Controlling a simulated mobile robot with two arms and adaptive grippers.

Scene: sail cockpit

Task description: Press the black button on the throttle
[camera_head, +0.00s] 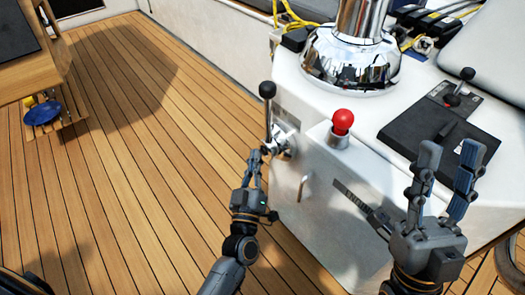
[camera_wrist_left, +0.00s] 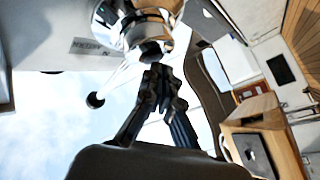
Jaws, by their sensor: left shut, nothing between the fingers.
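The throttle is a chrome lever with a black knob (camera_head: 267,90), mounted on the side of the white console by a chrome hub (camera_head: 282,143). In the left wrist view the hub (camera_wrist_left: 148,18) is at the top, with a dark button-like end (camera_wrist_left: 152,50) facing my fingers; the knob (camera_wrist_left: 95,100) shows at left. My left gripper (camera_head: 256,160) is shut and empty, its tips just below the hub. In the wrist view its tips (camera_wrist_left: 158,76) are very close to the dark end; I cannot tell whether they touch. My right gripper (camera_head: 448,165) is open and empty over the console's right side.
A red knob (camera_head: 342,121) stands on the console, right of the throttle. A chrome pedestal (camera_head: 350,60) stands behind it. A black panel with a small lever (camera_head: 467,76) is at right.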

